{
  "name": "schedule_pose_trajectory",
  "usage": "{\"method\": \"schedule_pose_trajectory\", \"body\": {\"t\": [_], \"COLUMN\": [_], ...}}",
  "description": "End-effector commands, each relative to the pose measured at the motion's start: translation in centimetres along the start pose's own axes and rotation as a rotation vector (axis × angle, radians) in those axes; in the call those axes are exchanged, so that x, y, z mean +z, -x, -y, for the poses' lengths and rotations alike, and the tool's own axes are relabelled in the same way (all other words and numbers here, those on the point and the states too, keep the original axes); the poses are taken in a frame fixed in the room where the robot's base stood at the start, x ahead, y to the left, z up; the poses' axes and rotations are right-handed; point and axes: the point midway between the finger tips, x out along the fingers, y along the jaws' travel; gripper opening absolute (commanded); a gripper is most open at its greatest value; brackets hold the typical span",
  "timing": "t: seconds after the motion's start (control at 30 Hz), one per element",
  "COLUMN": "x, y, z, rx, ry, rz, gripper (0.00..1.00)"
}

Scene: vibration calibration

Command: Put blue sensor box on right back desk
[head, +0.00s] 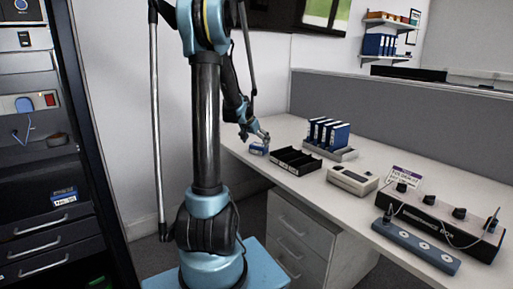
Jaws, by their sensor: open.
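A small blue box with a pale label (258,149) sits on the light-topped desk (330,185) at its left end, just left of a black divided tray (296,161). My gripper (259,138) is open, just above the box. The picture is too small to show whether the fingers touch it. Another small blue box with a white label (64,197) sits on a shelf of the dark rack (95,150) at the left. The frame does not show which one is the sensor box.
Blue binders (329,132) stand in a holder behind the tray. A pale instrument (353,180), a black knobbed unit (438,222) and a grey power strip (414,246) fill the desk's right part. A grey partition (400,120) stands behind. Drawers (298,235) are below.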

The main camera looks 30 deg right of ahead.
Motion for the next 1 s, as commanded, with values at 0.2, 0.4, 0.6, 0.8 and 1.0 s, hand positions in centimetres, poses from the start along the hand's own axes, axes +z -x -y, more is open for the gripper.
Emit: {"method": "schedule_pose_trajectory", "body": {"t": [0.2, 0.4, 0.6, 0.8, 1.0], "x": [0.0, 0.0, 0.0, 1.1, 6.7], "y": [3.2, 5.8, 7.4, 8.7, 12.9], "z": [0.0, 0.0, 0.0, 0.3, 1.7], "rx": [0.000, 0.000, 0.000, -0.009, -0.055], "ry": [0.001, 0.001, 0.001, 0.021, 0.136], "rz": [0.000, 0.000, -0.001, 0.008, 0.052], "gripper": [0.96, 0.96, 0.96, 0.96, 0.96]}}
